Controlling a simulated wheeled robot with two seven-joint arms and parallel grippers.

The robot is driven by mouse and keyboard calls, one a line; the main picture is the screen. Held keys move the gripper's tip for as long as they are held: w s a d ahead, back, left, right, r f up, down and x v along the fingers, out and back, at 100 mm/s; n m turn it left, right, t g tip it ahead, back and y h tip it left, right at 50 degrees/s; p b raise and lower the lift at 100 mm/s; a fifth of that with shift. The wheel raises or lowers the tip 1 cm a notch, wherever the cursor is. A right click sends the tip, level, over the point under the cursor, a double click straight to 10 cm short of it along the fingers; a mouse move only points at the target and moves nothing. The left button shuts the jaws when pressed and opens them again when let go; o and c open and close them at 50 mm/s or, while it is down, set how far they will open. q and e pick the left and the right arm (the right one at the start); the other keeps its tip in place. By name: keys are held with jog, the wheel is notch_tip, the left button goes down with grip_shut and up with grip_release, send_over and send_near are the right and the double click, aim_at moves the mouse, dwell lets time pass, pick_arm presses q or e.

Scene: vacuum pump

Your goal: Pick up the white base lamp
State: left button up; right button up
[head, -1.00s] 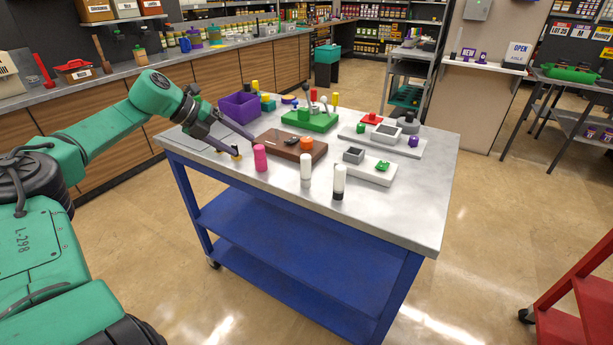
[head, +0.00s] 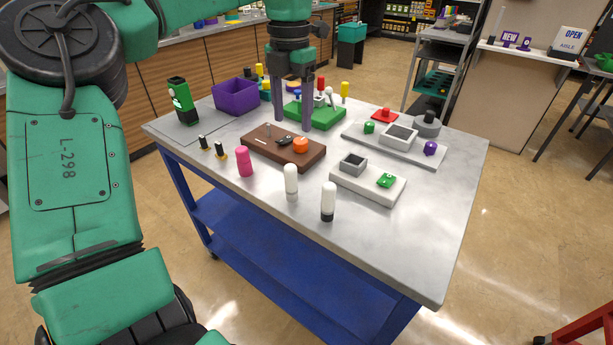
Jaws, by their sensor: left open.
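The white base lamp (head: 291,180) is a small white cylinder with a pale base, upright near the front edge of the table. A similar white cylinder with a black base (head: 328,201) stands to its right, apart from it. My left gripper (head: 292,126) points down with its two fingers apart and nothing between them. It appears behind the lamp in the head view, over the area between the brown board and the green block. My right gripper is not in view.
A pink cylinder (head: 244,162) stands left of the lamp. Behind are a brown board (head: 262,150) with an orange knob, a green block (head: 325,119) with levers, and a purple bin (head: 235,97). A white plate (head: 352,186) lies to the right. The table's front right is clear.

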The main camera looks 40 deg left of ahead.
pick_arm(q)
send_over(290, 166)
jog(key=f, duration=0.5)
jog(key=shift+s+f, duration=0.3)
jog(key=shift+f, duration=0.05)
jog(key=f, duration=0.2)
jog(key=shift+w+a+f+p, duration=0.15)
jog(key=shift+w+f+p, duration=0.15)
jog(key=shift+w+p, duration=0.1)
notch_tip(290, 166, down, 4)
jog(key=shift+s+f+p, duration=0.1)
jog(key=shift+s+p, duration=0.05)
jog(key=shift+p, duration=0.55)
jog(key=shift+f, duration=0.4)
jog(key=c, duration=1.1)
grip_shut()
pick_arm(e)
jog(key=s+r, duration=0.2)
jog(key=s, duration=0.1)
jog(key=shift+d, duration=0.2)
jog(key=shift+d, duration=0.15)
